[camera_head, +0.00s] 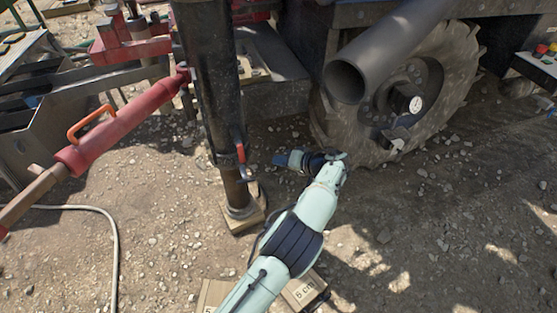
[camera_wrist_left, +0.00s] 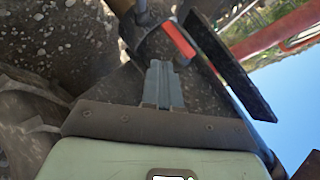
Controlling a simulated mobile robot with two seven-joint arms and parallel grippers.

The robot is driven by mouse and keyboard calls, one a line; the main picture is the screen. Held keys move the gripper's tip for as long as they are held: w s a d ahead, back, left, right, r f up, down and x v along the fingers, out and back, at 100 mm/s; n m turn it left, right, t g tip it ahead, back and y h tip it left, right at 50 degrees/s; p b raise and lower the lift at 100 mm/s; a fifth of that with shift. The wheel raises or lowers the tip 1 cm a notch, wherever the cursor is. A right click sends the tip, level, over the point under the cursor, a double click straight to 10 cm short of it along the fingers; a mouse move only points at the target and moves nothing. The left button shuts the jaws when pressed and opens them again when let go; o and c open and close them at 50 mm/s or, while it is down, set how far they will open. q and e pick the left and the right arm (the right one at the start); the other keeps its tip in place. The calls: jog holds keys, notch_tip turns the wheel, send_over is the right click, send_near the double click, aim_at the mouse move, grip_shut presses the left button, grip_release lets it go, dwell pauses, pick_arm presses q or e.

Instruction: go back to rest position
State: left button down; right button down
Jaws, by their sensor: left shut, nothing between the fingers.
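My left arm reaches up from the bottom of the head view, and its left gripper (camera_head: 280,160) points left toward the dark support post (camera_head: 212,90). The gripper is a little right of the red-handled lever (camera_head: 240,153) on the post, with a gap between them in the picture. In the left wrist view the gripper's fingers (camera_wrist_left: 162,82) are together with nothing between them. The red handle (camera_wrist_left: 180,40) appears just beyond the fingertips there; I cannot tell the exact distance. My right gripper is not in view.
A large muddy wheel (camera_head: 450,75) and a grey pipe (camera_head: 385,50) are close beyond the gripper. A red cylinder (camera_head: 120,120) slants at left. The post stands on a wooden block (camera_head: 245,218). Wooden blocks (camera_head: 300,290) lie under my arm. Gravel at right is open.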

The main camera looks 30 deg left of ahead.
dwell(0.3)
